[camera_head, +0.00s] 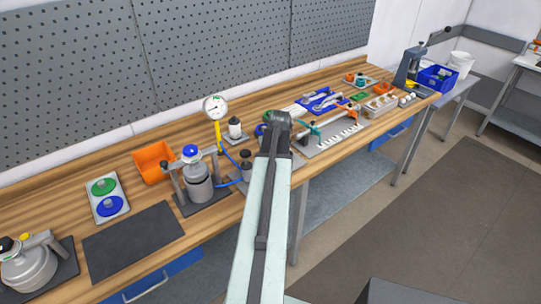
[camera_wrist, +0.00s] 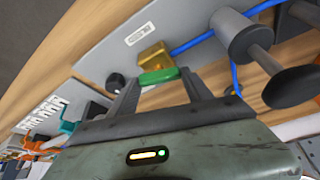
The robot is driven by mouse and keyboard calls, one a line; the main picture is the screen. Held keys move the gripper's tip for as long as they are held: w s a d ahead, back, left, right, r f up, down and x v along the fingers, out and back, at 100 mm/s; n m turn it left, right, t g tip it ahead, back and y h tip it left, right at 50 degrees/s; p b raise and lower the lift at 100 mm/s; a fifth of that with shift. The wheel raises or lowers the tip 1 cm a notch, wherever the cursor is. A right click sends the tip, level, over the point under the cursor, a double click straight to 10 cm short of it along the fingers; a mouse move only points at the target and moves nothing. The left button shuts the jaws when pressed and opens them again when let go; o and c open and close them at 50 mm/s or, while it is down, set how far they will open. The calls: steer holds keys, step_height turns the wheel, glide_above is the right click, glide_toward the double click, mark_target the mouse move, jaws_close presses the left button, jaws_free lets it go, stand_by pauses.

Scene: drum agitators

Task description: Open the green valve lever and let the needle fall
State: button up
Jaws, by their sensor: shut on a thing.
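The green valve lever (camera_wrist: 158,76) lies across the tips of my gripper (camera_wrist: 160,84) in the wrist view, with a finger at each end of it. The fingers are shut on it. The lever sits on a brass valve body (camera_wrist: 153,56) on a grey plate (camera_wrist: 135,40), with a blue hose (camera_wrist: 190,43) running from it. In the head view my arm covers the valve and my gripper. The white dial gauge (camera_head: 215,107) stands on a yellow stem at the back of the bench; its needle is too small to read.
A dark knobbed post (camera_wrist: 250,40) stands close on the right in the wrist view. In the head view a metal pot with a blue cap (camera_head: 198,185) stands left of my arm, near an orange bin (camera_head: 153,162). A dark mat (camera_head: 135,240) lies clear.

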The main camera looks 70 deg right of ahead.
steer(key=shift+n+y, duration=0.3)
steer(key=shift+n, duration=0.5)
steer(key=shift+t, duration=0.3)
steer(key=o, duration=1.4)
steer(key=shift+c, duration=0.2)
steer(key=p+v, duration=0.7)
steer(key=shift+r, duration=0.35)
steer(key=shift+s, duration=0.1)
steer(key=shift+a+n, duration=0.1)
steer(key=shift+n, duration=0.2)
